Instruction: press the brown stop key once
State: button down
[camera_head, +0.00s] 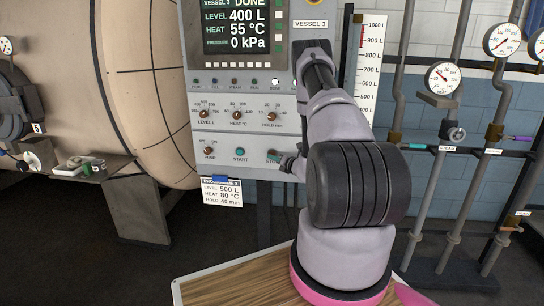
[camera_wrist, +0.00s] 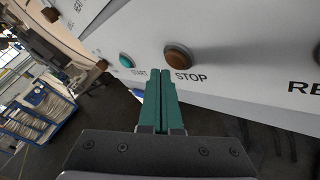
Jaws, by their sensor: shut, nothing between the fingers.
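The brown stop key (camera_wrist: 178,57) is a round button above the word STOP on the pale panel in the wrist view. My gripper (camera_wrist: 160,71) is shut and empty. Its green fingertips point at the panel, just below and left of the brown key in the picture. I cannot tell whether they touch the panel. In the head view my gripper (camera_head: 273,155) is at the panel's lower right and covers the stop key there. The teal start key (camera_wrist: 126,60) is to the left of the stop key, and it also shows in the head view (camera_head: 241,152).
The control panel (camera_head: 222,141) has a screen (camera_head: 242,28) reading DONE, 400 L, 55 °C and 0 kPa. Knobs and a row of lamps sit below it. A card (camera_head: 222,191) hangs underneath. Pipes and gauges (camera_head: 442,78) stand right; a large vessel (camera_head: 140,80) is left.

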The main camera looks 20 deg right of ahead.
jog(key=shift+w+d, duration=0.25)
jog(key=shift+w, duration=0.1)
jog(key=shift+w+d, duration=0.25)
jog(key=shift+w, duration=0.15)
dwell(0.8)
jog(key=shift+s, duration=0.15)
jog(key=shift+s+a, duration=0.5)
jog(key=shift+s, duration=0.1)
jog(key=shift+s, duration=0.1)
jog(key=shift+s+a, duration=0.7)
jog(key=shift+s, duration=0.3)
jog(key=shift+s+a, duration=0.7)
jog(key=shift+s, duration=0.3)
